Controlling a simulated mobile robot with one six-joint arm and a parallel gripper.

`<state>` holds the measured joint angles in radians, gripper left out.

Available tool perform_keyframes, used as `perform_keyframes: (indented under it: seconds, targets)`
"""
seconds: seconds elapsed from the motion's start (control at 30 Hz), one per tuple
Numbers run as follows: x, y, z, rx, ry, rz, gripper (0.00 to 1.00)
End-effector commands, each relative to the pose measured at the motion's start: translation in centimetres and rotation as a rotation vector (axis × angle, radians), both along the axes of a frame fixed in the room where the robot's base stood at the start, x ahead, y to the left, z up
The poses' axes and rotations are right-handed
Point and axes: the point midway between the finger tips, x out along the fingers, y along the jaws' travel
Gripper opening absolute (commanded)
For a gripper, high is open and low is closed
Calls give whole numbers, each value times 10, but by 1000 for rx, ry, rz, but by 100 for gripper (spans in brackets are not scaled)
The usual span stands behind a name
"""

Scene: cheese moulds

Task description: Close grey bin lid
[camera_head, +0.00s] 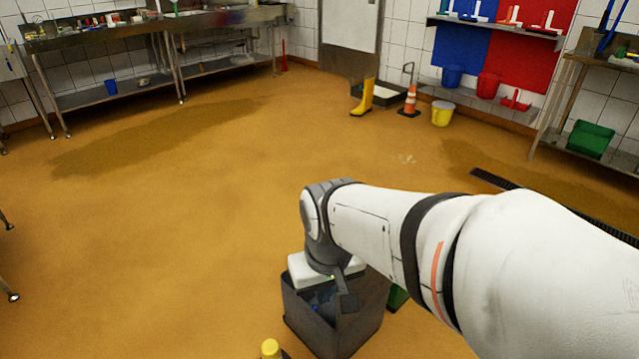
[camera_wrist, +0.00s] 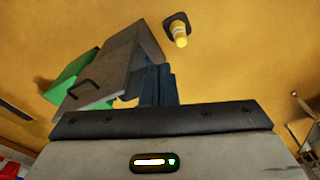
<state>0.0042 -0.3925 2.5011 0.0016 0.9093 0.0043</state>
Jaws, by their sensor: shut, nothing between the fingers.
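The grey bin (camera_head: 318,325) stands on the floor below my arm in the head view. Its top looks open there, with dark blue contents partly showing. In the wrist view a slanted grey panel with a dark handle, which looks like the bin's lid (camera_wrist: 112,62), lies left of my fingers; its exact angle is hard to tell. My gripper (camera_wrist: 158,85) is shut and empty, its fingertips close to the panel's right edge. Whether they touch it cannot be told. In the head view my gripper (camera_head: 347,300) is over the bin's opening and hides part of it.
A green bin (camera_wrist: 70,72) stands beside the grey one; a sliver shows in the head view (camera_head: 397,297). A yellow-topped object (camera_head: 271,348) stands at the near left. A yellow boot (camera_head: 364,98), a cone (camera_head: 410,102) and a yellow bucket (camera_head: 442,113) are far back. The left floor is clear.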

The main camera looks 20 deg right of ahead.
Motion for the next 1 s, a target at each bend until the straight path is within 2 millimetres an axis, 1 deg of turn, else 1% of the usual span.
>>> perform_keyframes:
  seconds: [0.07,0.17,0.27,0.37,0.4,0.47,0.5,0.57,0.6,0.67,0.73,0.77,0.8,0.87,0.9,1.0]
  targets:
    - [2,-4,-6,23,19,-56,0]
    - [6,-18,-18,88,61,-213,0]
    - [13,-33,-34,192,119,-446,0]
    - [22,-53,-52,321,178,-718,0]
    - [27,-63,-58,375,199,-827,0]
    - [32,-78,-68,459,228,-990,0]
    - [36,-89,-74,516,243,-1097,0]
    - [41,-108,-83,606,266,-1257,0]
    - [44,-122,-89,668,279,-1365,0]
    - [48,-145,-98,764,293,-1522,0]
    - [49,-174,-109,883,306,-1701,0]
    - [49,-187,-114,935,309,-1776,0]
    - [47,-205,-120,1004,312,-1870,0]
    - [43,-230,-128,1106,313,-1998,0]
    - [40,-247,-133,1170,310,-2073,0]
    - [30,-281,-143,1310,301,-2225,0]
